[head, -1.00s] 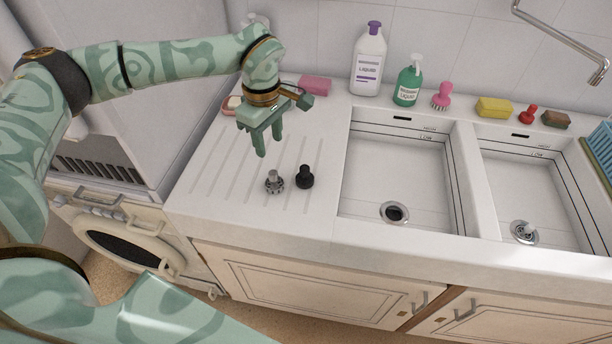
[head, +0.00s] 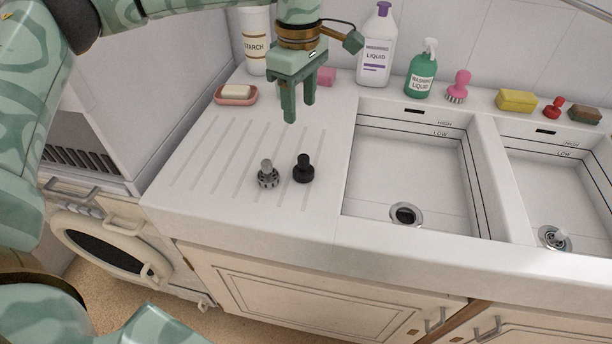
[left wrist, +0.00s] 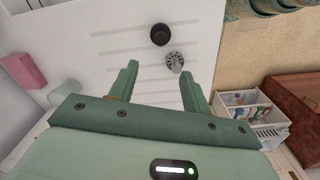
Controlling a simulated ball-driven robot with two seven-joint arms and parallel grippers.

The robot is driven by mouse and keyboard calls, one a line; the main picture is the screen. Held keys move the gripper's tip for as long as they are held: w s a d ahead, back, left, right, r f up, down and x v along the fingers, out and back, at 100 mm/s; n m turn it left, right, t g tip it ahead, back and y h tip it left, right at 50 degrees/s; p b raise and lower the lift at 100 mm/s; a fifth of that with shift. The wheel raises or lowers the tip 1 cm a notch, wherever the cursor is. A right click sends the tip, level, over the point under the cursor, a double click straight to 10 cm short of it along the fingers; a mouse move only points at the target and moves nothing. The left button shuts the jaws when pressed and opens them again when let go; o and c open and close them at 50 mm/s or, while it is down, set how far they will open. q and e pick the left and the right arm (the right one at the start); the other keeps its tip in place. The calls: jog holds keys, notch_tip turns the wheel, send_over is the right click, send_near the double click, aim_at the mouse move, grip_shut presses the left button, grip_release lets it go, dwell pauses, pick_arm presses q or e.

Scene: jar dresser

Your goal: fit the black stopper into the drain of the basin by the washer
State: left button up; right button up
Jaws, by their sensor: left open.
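The black stopper (head: 303,169) stands upright on the ribbed drainboard, just right of a grey metal strainer plug (head: 268,175). In the left wrist view the black stopper (left wrist: 160,35) and the grey plug (left wrist: 175,62) lie beyond the fingertips. My left gripper (head: 299,113) is open and empty, above the drainboard and behind the two plugs. It also shows in the left wrist view (left wrist: 160,78). The basin by the washer (head: 385,180) is the left one; its round drain (head: 406,214) is uncovered and dark. My right gripper is not seen.
The washer (head: 110,245) stands at the left. A soap dish (head: 236,96), starch container (head: 256,45), white bottle (head: 376,50), green bottle (head: 421,72) and pink brush (head: 458,87) line the back. The right basin's drain (head: 554,237) holds a plug. The front drainboard is clear.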

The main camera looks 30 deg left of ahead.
aim_at(303, 157)
pick_arm(q)
notch_tip(303, 157, down, 10)
jog(key=shift+r+b, duration=0.15)
jog(key=shift+b, duration=1.05)
jog(key=f, duration=0.1)
jog(key=f+b, duration=0.1)
jog(key=f, duration=0.1)
jog(key=f+b, duration=0.1)
jog(key=f, duration=0.1)
jog(key=shift+d+f, duration=0.2)
jog(key=shift+d, duration=0.1)
jog(key=shift+r, duration=0.1)
jog(key=shift+c, duration=0.9)
jog(key=c, duration=0.4)
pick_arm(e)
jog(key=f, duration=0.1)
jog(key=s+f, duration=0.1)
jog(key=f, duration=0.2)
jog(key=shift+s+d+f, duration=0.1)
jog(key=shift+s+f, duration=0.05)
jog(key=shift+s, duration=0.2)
